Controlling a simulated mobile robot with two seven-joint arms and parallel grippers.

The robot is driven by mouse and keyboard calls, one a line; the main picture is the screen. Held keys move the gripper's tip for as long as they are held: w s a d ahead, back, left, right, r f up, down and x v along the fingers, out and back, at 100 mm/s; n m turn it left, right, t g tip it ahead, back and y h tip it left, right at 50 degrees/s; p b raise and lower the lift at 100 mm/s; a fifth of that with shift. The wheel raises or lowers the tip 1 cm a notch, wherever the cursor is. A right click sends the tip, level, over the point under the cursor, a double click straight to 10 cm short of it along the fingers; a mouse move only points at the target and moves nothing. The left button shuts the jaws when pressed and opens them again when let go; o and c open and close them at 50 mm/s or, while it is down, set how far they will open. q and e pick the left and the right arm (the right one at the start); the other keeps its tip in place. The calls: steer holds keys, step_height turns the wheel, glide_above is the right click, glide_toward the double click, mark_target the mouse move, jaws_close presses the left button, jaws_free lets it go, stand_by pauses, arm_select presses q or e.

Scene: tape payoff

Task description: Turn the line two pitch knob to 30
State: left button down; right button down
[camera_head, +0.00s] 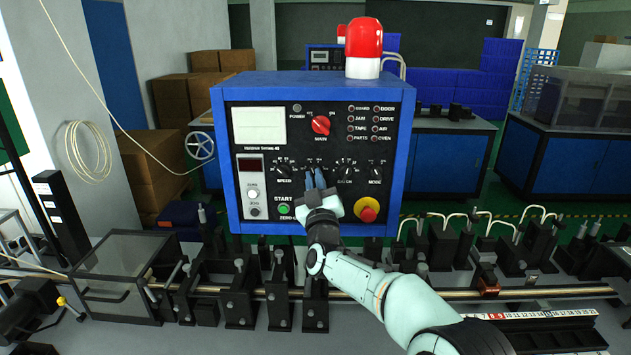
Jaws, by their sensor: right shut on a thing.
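A blue-framed control panel (318,115) faces me, with a row of black knobs across its lower half. My right gripper (314,180) reaches up to this row from below. Its blue fingers are shut on the knob second from the left, to the right of the speed knob (283,171). The fingers hide most of that knob, its label and its setting, so I cannot tell its name or value. The knob to the right of it (345,172) has a small, partly readable label. My left gripper is not in view.
The mode knob (375,173) is at the row's right end. A red emergency button (367,209) sits close to the right of my gripper. A red main switch (321,125) is above. Black fixtures (239,298) and a long rod (460,294) lie below the panel.

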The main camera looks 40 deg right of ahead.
steer(key=shift+m+g+h+b, duration=0.3)
steer(key=shift+m+h+b, duration=0.35)
steer(key=shift+m, duration=0.75)
steer(key=m+h, duration=0.1)
steer(key=m, duration=0.1)
steer(key=shift+a+m+g+h+b, duration=0.1)
steer(key=shift+m+g+h+b, duration=0.2)
steer(key=shift+g+b, duration=0.1)
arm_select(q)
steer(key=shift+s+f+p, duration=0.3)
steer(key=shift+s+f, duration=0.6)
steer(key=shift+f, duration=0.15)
arm_select(e)
steer(key=m+g+h, duration=0.1)
steer(key=m+g, duration=0.1)
steer(key=m, duration=0.4)
steer(key=m+g+h, duration=0.1)
steer(key=m+g, duration=0.2)
steer(key=m, duration=0.3)
steer(key=r+m+g+h, duration=0.1)
steer(key=m+g, duration=0.2)
steer(key=m, duration=0.3)
steer(key=shift+w+a+m, duration=0.25)
steer(key=shift+w+m, duration=0.05)
steer(key=shift+m, duration=0.4)
